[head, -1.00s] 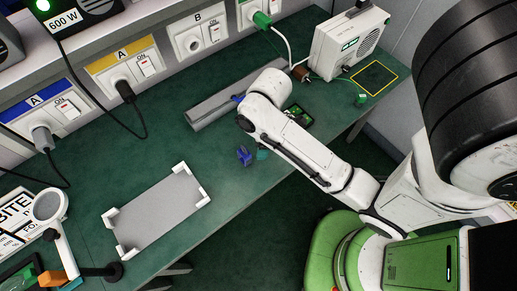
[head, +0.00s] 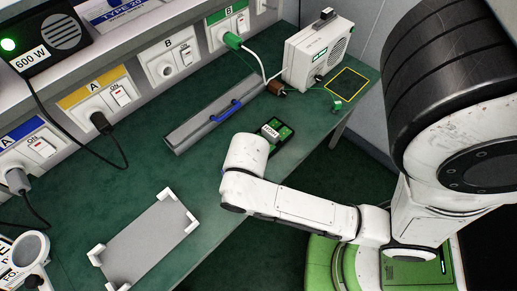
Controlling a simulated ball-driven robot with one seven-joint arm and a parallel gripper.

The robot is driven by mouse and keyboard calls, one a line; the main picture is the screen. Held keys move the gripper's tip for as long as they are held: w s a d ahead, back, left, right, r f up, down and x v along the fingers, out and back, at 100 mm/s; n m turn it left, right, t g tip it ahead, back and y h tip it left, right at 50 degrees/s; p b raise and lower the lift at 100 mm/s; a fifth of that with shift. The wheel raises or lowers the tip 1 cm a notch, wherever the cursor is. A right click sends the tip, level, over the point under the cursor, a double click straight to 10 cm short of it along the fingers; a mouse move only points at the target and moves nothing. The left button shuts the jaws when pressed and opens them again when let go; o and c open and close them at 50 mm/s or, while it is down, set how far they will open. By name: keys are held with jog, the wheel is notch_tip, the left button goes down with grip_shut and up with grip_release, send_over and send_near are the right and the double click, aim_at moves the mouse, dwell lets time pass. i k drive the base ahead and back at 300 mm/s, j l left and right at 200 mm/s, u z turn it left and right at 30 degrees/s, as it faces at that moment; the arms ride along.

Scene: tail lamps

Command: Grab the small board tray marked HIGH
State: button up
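The small board tray (head: 282,135) lies on the green bench near its front edge. It is dark, holds a green board and carries a white label. The label's lettering is small and turned, and looks like HIGH. The rounded wrist end of my arm is over the bench just left of and in front of the tray, covering its near left corner in the picture. My gripper is hidden below or behind that wrist, so its fingers and any contact with the tray do not show.
A long grey case (head: 200,122) with a blue handle (head: 226,112) lies behind the tray. A white-cornered grey holder (head: 148,240) is at the front left. A white box device (head: 318,55) stands at the back right near a yellow-outlined square (head: 349,84). Cables hang from the wall sockets.

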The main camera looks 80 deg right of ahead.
aim_at(270, 135)
jog(key=j+z, duration=0.25)
jog(key=j, duration=0.2)
jog(key=k+j+z, duration=0.2)
jog(key=j, duration=0.25)
jog(key=j+z, duration=0.25)
jog(key=j, duration=0.25)
